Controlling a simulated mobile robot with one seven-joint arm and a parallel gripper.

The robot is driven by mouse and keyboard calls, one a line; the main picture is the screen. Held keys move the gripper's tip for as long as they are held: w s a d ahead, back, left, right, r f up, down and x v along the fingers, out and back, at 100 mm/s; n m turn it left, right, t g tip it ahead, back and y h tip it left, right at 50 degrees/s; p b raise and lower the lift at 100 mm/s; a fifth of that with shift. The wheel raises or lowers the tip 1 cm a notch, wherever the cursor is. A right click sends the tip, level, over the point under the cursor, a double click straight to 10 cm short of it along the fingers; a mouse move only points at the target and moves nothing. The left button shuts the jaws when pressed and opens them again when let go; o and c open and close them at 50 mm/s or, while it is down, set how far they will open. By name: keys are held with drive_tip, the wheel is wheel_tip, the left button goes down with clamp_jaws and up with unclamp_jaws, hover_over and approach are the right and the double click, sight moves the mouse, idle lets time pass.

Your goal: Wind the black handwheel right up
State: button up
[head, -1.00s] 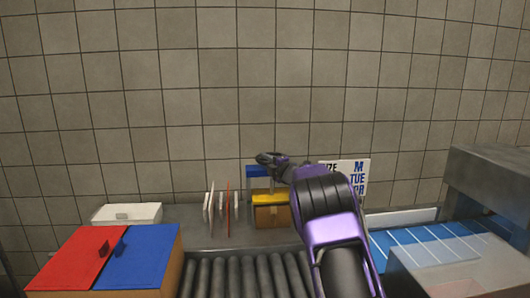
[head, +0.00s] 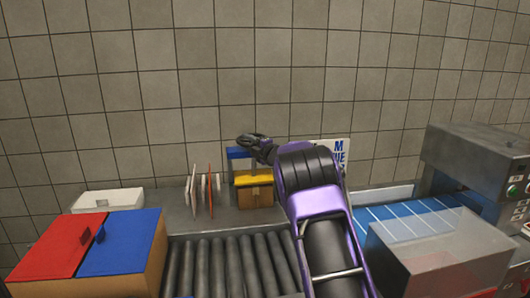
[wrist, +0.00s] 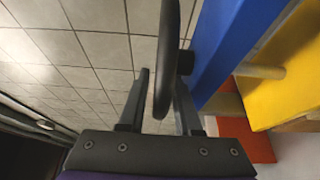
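The black handwheel (head: 246,139) is at the top of a blue frame (head: 240,153) at the back of the counter. In the wrist view its rim (wrist: 169,35) stands edge-on, with a short hub joining it to the blue upright (wrist: 222,45). A yellow block (head: 253,180) sits low in the frame, above a brown box (head: 254,196). My gripper (wrist: 161,85) reaches the wheel from the front. Its fingers stand on either side of the rim, with a visible gap on the left finger's side. Part of the wheel is hidden from the head by my gripper.
Upright boards (head: 208,190) stand left of the frame. A red-and-blue-lidded box (head: 120,240) and a white bin (head: 107,202) are further left. A roller conveyor (head: 235,265) lies in front. A blue belt (head: 400,220) and a grey machine (head: 480,155) are at right.

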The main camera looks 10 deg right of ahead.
drive_tip(key=b+v, duration=0.1)
drive_tip(key=v, duration=1.5)
drive_tip(key=shift+s+r, duration=0.1)
drive_tip(key=shift+s, duration=0.05)
drive_tip(key=w+a+f+m+g+h+p, duration=0.1)
drive_tip(key=w+a+f+m+g+h, duration=0.15)
drive_tip(key=a+f+h, duration=0.35)
drive_tip(key=w+a+f+m+g+h, duration=0.1)
drive_tip(key=w+f+m+g+h, duration=0.2)
drive_tip(key=f, duration=0.4)
drive_tip(key=s+a+r+m+t+h+p, duration=0.1)
drive_tip(key=s+a+r+m+h, duration=0.15)
drive_tip(key=r+m+h, duration=0.35)
drive_tip(key=s+a+r+m+t+h, duration=0.1)
drive_tip(key=a+r+m+h, duration=0.1)
drive_tip(key=a+r+h, duration=0.4)
drive_tip(key=shift+t+y, duration=0.25)
drive_tip(key=shift+y, duration=0.45)
drive_tip(key=x, duration=0.6)
drive_tip(key=p+x, duration=0.1)
drive_tip(key=x, duration=0.5)
drive_tip(key=s+d+r+p+x, duration=0.1)
drive_tip(key=x, duration=0.5)
drive_tip(key=shift+w+d, duration=0.15)
